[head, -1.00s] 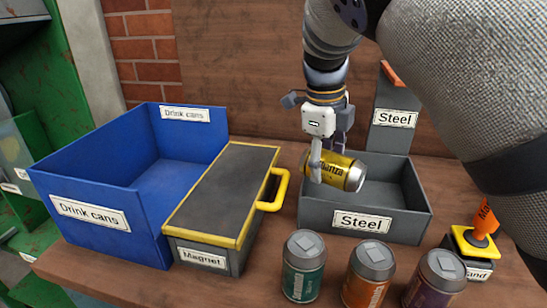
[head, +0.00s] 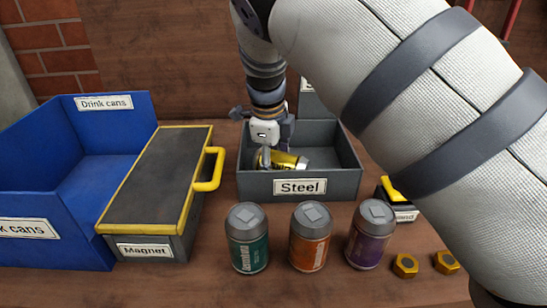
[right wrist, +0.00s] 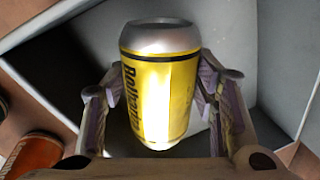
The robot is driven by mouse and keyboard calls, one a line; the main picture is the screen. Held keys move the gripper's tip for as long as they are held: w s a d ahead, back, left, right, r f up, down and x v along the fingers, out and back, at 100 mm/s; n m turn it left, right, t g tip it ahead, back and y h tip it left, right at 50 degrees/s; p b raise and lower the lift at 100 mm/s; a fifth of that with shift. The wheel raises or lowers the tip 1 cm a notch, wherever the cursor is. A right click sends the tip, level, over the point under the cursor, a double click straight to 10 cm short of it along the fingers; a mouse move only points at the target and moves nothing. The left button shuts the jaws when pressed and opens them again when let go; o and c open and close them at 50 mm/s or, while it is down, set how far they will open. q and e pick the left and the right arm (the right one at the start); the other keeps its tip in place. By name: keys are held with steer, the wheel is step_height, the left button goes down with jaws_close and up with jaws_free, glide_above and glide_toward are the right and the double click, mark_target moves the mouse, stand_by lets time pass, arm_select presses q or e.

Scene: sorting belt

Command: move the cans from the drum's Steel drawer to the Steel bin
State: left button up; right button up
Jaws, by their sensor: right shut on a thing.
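A yellow can (head: 286,161) lies on its side inside the grey Steel bin (head: 345,181), low between its walls. My right gripper (head: 266,158) reaches down into the bin and is shut on this can. In the right wrist view the yellow can (right wrist: 160,95) sits between both fingers of the right gripper (right wrist: 160,110), with the bin's grey walls around it. I cannot tell whether the can touches the bin floor. A green can (head: 248,240), an orange can (head: 310,238) and a purple can (head: 369,236) stand upright in front of the bin. My left gripper is not in view. No drum drawer shows.
The blue Drink cans bin (head: 75,225) stands at the left. The Magnet box (head: 155,185) with a yellow handle is between it and the Steel bin. Two brass nuts (head: 405,265) (head: 446,262) lie at the front right, near a black and yellow stand (head: 398,205).

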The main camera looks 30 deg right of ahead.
steer(key=shift+f, duration=0.4)
steer(key=o, duration=0.9)
steer(key=r, duration=0.4)
steer(key=s+a+r, duration=0.1)
steer(key=r, duration=0.3)
steer(key=a+r, duration=0.1)
steer(key=r, duration=0.4)
steer(key=shift+s, duration=0.15)
